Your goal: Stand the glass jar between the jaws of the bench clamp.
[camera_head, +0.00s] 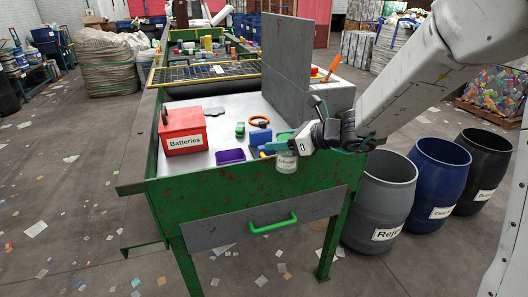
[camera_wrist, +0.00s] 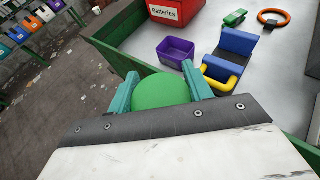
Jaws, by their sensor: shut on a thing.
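The glass jar (camera_head: 287,163) has a green lid (camera_wrist: 161,91) and a pale label. My gripper (camera_head: 286,146) is shut on it around the lid, with a teal finger on each side in the wrist view (camera_wrist: 160,88). In the head view the jar is upright and overlaps the bench's front right rim; its base is hidden in the wrist view. The bench clamp (camera_wrist: 231,57) is blue with a yellow handle (camera_wrist: 222,84). It sits on the bench just beyond the jar, and its blue part shows in the head view (camera_head: 260,139). The jar is outside its jaws.
A purple bin (camera_head: 230,156), a red Batteries box (camera_head: 184,131), a green clip-like object (camera_head: 240,129) and an orange ring (camera_head: 260,121) lie on the bench. A grey upright panel (camera_head: 287,60) stands behind. Barrels (camera_head: 380,200) stand right of the bench.

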